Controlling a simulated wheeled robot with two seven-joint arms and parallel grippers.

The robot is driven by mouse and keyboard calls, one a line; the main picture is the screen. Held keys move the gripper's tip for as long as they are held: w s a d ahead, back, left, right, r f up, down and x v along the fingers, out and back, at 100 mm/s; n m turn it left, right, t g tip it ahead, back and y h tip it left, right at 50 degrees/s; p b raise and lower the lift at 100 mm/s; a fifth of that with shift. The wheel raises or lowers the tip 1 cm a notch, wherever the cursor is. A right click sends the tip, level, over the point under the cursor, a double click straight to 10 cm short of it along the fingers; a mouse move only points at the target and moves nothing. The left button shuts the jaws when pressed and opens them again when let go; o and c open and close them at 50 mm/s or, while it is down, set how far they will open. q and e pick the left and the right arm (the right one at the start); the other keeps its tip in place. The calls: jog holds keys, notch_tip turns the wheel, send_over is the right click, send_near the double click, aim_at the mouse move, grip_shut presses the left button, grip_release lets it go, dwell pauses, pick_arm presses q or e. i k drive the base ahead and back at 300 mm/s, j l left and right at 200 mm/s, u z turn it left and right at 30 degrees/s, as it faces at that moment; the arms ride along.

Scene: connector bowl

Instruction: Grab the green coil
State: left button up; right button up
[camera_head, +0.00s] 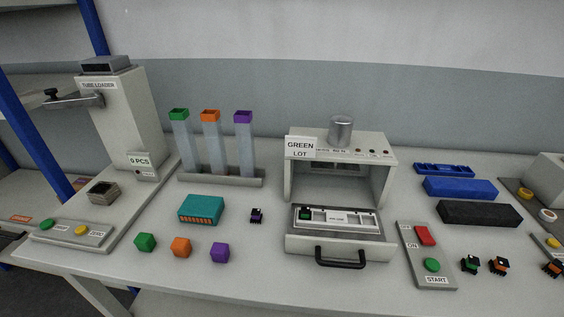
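A small black part with green on it (470,264) lies at the right, next to the START panel; it is the likeliest green coil, though it is too small to be sure. Another small dark part with green (305,214) sits at the left end of the tray in the open drawer. A green cube (145,242) lies at the front left of the table. Neither of my grippers is in view.
The drawer (337,245) of the GREEN LOT machine juts forward with a black handle. A button panel (426,255) stands beside it. Black-and-orange parts (498,265) lie at the right. Three capped tubes (211,145) stand in a rack.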

aim_at(470, 266)
jog(key=z, duration=1.45)
jog(key=i+l+u, duration=0.1)
jog(key=l, duration=0.5)
jog(key=i+l+u, duration=0.15)
jog(key=l, duration=0.5)
jog(key=k+j, duration=0.05)
